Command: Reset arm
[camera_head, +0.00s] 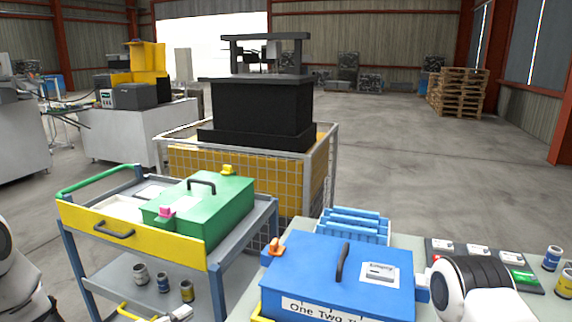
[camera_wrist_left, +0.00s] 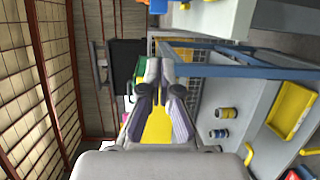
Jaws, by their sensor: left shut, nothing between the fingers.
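My left gripper (camera_wrist_left: 165,80) points forward in the left wrist view, its two fingers close together with nothing between them. In the head view, a small pale part of the left gripper (camera_head: 180,313) shows at the bottom edge, in front of the cart's lower shelf. A white link of my left arm is at the left edge. My right arm's white and black joint shows at the lower right, beside the blue box; the right gripper itself is hidden or out of frame.
A cart (camera_head: 215,262) carries a green box (camera_head: 225,203), with several jars on its lower shelf. A blue box (camera_head: 320,262) and blue rack (camera_head: 357,222) stand on a table to the right. Open floor lies at the right back.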

